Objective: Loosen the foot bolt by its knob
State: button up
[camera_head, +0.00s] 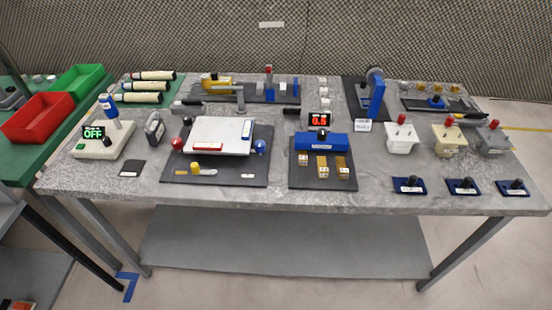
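No label in the head view names a foot bolt, and I cannot tell for sure which knob is its own. A white plate device (216,134) lies on a dark mat at the table's left middle. A red ball knob (178,144) is at its left side and a blue ball knob (260,147) at its right. A small yellow knob (195,168) is on the mat in front of it. Any bolt under the plate is hidden. My gripper is not in view.
The grey table (330,198) is crowded. A blue block device (321,142) with a red display stands right of the plate. White, cream and grey boxes with red knobs are at the right. A red bin (38,117) and a green bin (78,81) are at the left.

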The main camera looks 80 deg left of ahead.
aim_at(322, 133)
jog(key=u, duration=2.4)
